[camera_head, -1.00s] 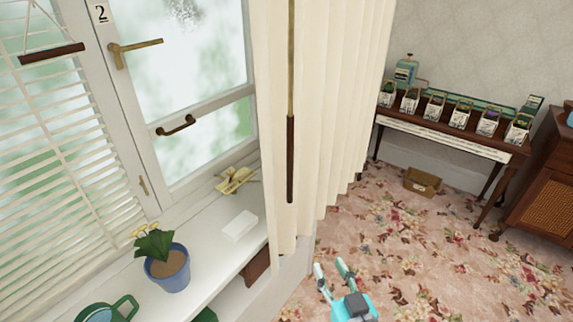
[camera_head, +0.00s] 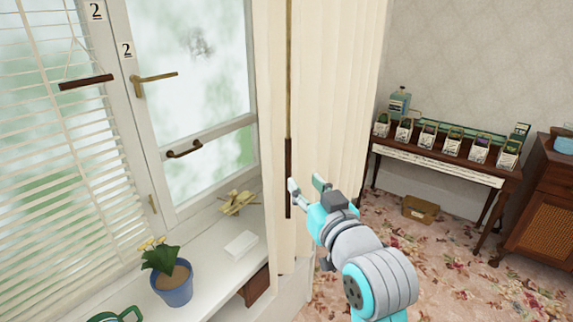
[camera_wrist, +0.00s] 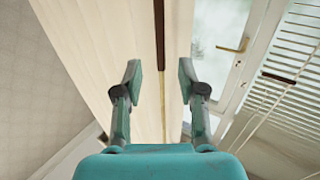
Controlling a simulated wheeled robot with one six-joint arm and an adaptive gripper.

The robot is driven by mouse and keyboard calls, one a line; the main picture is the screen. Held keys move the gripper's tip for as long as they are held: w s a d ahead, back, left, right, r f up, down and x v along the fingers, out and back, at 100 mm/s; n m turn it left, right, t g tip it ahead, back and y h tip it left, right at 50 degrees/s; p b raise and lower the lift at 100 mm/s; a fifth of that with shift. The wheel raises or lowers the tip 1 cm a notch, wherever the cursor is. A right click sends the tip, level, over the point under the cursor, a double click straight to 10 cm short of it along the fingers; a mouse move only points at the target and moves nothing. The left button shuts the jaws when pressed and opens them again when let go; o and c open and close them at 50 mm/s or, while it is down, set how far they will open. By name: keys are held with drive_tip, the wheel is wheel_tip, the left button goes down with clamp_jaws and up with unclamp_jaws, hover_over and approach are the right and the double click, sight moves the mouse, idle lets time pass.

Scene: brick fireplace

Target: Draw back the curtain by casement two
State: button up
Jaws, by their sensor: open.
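The cream curtain (camera_head: 340,90) hangs in pleats at the right of casement two (camera_head: 190,70), which bears a "2" label (camera_head: 127,49). A draw wand hangs in front of the curtain, with a brass rod (camera_head: 289,70) and a dark handle (camera_head: 288,160). My gripper (camera_head: 306,184) is open and empty, beside the lower part of the handle. In the wrist view, the dark handle (camera_wrist: 159,35) runs between the two open fingers (camera_wrist: 160,72), with the curtain (camera_wrist: 105,50) behind it. I cannot tell whether a finger touches the handle.
The sill (camera_head: 215,262) holds a potted plant (camera_head: 172,283), a white block (camera_head: 241,245) and a small yellowish model (camera_head: 238,202). Blinds (camera_head: 60,150) cover the left window. A table with several boxes (camera_head: 445,165) stands at the right wall. Carpet (camera_head: 450,260) lies open between.

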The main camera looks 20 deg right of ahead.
sight(289, 163)
drive_tip(key=w, duration=1)
drive_tip(key=shift+w+a, duration=0.2)
drive_tip(key=shift+w, duration=0.15)
clamp_jaws()
